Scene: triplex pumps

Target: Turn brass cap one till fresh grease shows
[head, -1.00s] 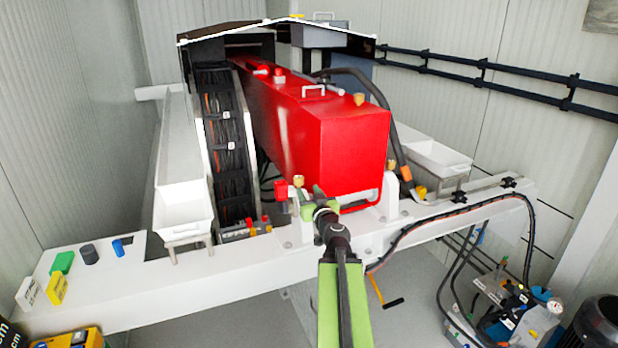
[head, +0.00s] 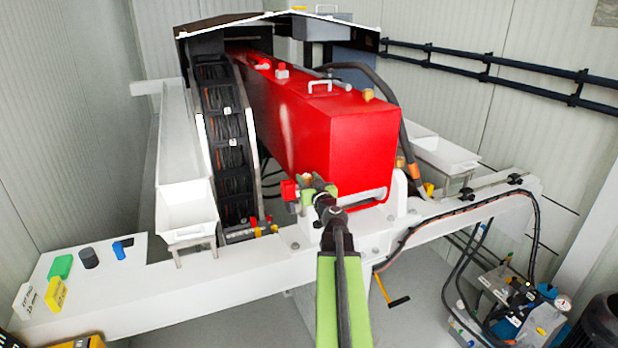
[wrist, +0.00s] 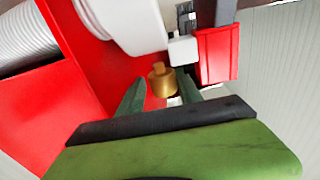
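A brass cap (wrist: 161,82) with a small raised tab shows in the wrist view, beside a white round housing and a red block. No number shows on it. My gripper (wrist: 160,88) is open, with one green finger on each side of the cap and a narrow gap at each side. I cannot tell how deep the fingers reach around it. In the head view my gripper (head: 318,192) is at the front of the red pump body (head: 360,150) and mostly hides this cap. Another brass cap (head: 414,172) sits on a white bracket to the right. No grease is visible.
A white beam (head: 230,265) crosses below, with green, dark, blue and yellow pieces at its left end. A red block (head: 289,190) stands just left of my gripper. A white trough (head: 186,205) is at left. Black hoses (head: 470,205) run along the beam at right.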

